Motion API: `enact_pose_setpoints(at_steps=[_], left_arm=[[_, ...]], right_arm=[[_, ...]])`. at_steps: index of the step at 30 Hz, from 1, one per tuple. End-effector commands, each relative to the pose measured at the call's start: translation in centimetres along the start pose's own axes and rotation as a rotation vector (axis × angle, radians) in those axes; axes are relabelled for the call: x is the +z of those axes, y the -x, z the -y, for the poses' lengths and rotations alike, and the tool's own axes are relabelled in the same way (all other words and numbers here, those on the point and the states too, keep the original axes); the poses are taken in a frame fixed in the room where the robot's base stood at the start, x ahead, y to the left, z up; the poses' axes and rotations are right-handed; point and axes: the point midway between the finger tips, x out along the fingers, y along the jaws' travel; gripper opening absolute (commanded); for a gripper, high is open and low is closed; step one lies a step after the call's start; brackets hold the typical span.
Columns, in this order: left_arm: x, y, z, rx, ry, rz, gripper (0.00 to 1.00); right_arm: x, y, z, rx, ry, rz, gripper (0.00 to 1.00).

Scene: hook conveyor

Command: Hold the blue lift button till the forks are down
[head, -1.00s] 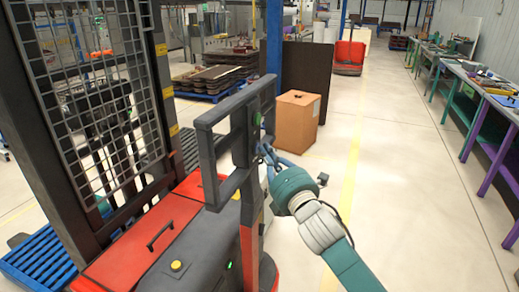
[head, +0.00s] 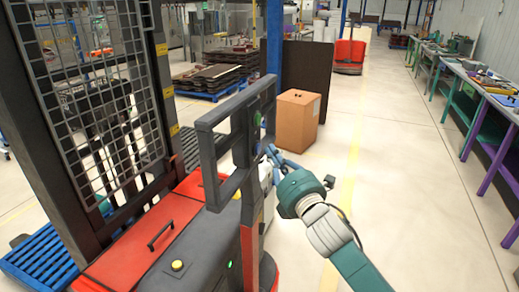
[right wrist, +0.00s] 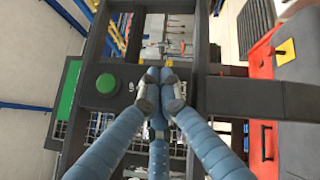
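The lift truck, with its red body (head: 150,235) and dark mast (head: 158,100), fills the left of the head view. Its dark grey handle frame (head: 205,150) stands in front of my right gripper (head: 268,150). In the right wrist view, the blue fingers of the right gripper (right wrist: 158,85) are drawn together, with nothing seen between them. Their tips point at the frame; contact cannot be told. A green button (right wrist: 107,83) sits on the frame left of the tips. I cannot see a blue button; the fingers may cover it. The forks cannot be made out. My left gripper is not in view.
A blue pallet (head: 35,250) lies at the lower left. A cardboard box (head: 298,120) stands beyond my right gripper. A workbench (head: 485,80) runs along the right wall. The floor between is clear.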

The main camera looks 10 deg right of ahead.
Motion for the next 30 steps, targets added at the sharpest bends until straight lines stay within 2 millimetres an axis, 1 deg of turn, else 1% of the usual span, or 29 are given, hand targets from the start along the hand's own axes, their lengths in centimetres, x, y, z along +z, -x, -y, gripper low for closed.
enact_pose_setpoints(at_steps=[4, 16, 20, 30], left_arm=[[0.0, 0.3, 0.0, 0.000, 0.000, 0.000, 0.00], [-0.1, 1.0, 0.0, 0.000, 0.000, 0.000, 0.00], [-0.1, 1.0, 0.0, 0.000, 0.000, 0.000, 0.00], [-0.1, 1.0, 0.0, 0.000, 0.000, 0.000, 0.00]], right_arm=[[0.6, 0.5, 0.3, -0.002, 0.002, 0.001, 0.00], [3.0, 3.2, 1.3, -0.001, 0.002, 0.000, 0.00], [3.3, 3.5, 1.4, 0.000, 0.000, -0.001, 0.00], [3.3, 3.5, 1.4, 0.000, 0.000, 0.000, 0.00]])
